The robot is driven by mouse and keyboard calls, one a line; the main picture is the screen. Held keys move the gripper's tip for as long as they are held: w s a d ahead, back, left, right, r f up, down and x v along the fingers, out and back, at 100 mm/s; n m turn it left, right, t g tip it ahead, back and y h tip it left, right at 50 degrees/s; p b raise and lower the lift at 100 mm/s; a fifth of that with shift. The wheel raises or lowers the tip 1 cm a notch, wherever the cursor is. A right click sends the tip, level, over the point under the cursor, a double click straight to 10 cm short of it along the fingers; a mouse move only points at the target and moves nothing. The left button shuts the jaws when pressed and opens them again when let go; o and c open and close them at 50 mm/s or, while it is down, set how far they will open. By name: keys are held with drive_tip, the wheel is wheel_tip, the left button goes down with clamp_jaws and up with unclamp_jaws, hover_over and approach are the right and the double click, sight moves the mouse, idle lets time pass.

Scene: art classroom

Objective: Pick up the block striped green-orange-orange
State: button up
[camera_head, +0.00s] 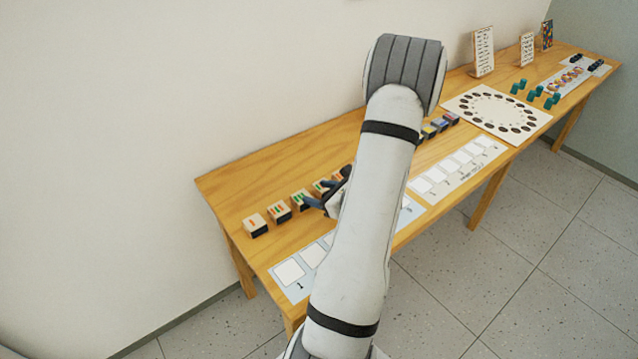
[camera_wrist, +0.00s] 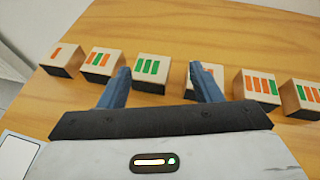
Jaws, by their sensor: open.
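A row of small striped blocks stands on the wooden table. In the wrist view, the second block from the left (camera_wrist: 99,62) has green and orange stripes; their exact order is hard to read. The block at the right edge (camera_wrist: 306,94) also shows orange and green stripes and is partly cut off. The right finger partly hides another block (camera_wrist: 212,72). In the head view, my gripper (camera_head: 328,197) is beside the row, partly hidden by my arm.
The wooden table (camera_head: 240,185) runs along the wall. A card with white squares (camera_head: 290,270) lies in front. Farther right are a card with a dark ring (camera_head: 497,110) and teal pieces (camera_head: 532,95).

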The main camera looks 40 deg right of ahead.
sight(328, 191)
drive_tip(key=s+d+f+m+h, duration=0.1)
drive_tip(key=d+m+h, duration=0.1)
drive_tip(key=d, duration=0.1)
drive_tip(key=s+d+f+m, duration=0.1)
drive_tip(key=d, duration=0.1)
drive_tip(key=shift+s+f+h, duration=0.3)
drive_tip(key=shift+f+h, duration=0.05)
drive_tip(key=shift+h, duration=0.05)
drive_tip(key=p+x, duration=0.2)
drive_tip(key=x, duration=0.5)
drive_tip(key=shift+w+d+r, duration=0.1)
drive_tip(key=shift+w, duration=0.1)
drive_tip(key=c, duration=0.8)
